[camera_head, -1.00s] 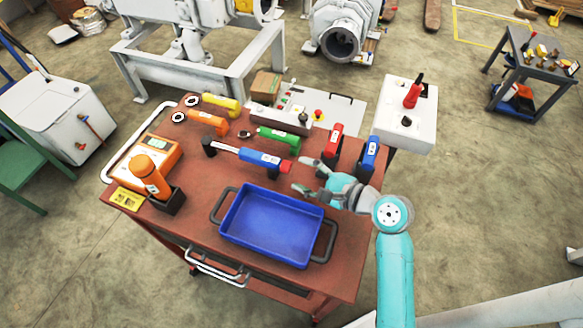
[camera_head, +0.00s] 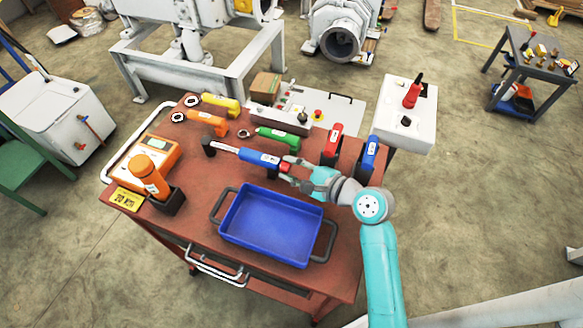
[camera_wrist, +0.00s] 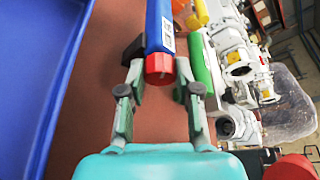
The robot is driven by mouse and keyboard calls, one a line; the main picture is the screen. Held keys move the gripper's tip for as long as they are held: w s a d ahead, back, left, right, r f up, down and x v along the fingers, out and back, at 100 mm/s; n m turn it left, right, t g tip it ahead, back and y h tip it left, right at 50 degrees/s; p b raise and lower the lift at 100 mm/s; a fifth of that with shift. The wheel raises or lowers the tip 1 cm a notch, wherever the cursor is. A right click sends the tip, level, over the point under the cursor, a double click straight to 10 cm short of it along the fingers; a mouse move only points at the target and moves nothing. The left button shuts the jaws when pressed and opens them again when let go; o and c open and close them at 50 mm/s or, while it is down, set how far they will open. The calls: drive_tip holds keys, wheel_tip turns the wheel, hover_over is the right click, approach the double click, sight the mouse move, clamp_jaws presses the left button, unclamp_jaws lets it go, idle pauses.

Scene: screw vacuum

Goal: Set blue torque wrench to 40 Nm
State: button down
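The blue torque wrench (camera_head: 260,159) lies on the red-brown table top, its dark head to the left and its red end knob (camera_head: 285,167) to the right. In the wrist view its blue handle and white scale label run away from me, and the red knob (camera_wrist: 159,70) faces me. The scale reading is too small to read. My gripper (camera_head: 290,168) is at the knob end. In the wrist view its two fingers (camera_wrist: 160,76) are apart, one on each side of the knob, with slight gaps.
A blue tray (camera_head: 270,228) lies in front of the wrench. Green (camera_head: 278,138), orange (camera_head: 207,121) and yellow (camera_head: 220,102) wrenches lie behind. Red (camera_head: 332,144) and blue (camera_head: 368,154) upright items stand close to my arm. An orange device (camera_head: 155,152) is at left.

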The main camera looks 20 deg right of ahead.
drive_tip(key=shift+n+t, duration=0.3)
drive_tip(key=shift+n, duration=0.2)
drive_tip(key=c, duration=0.8)
unclamp_jaws()
drive_tip(key=shift+s, duration=0.1)
drive_tip(key=v, duration=1.1)
drive_tip(key=shift+s+d+r, duration=0.1)
drive_tip(key=shift+s, duration=0.3)
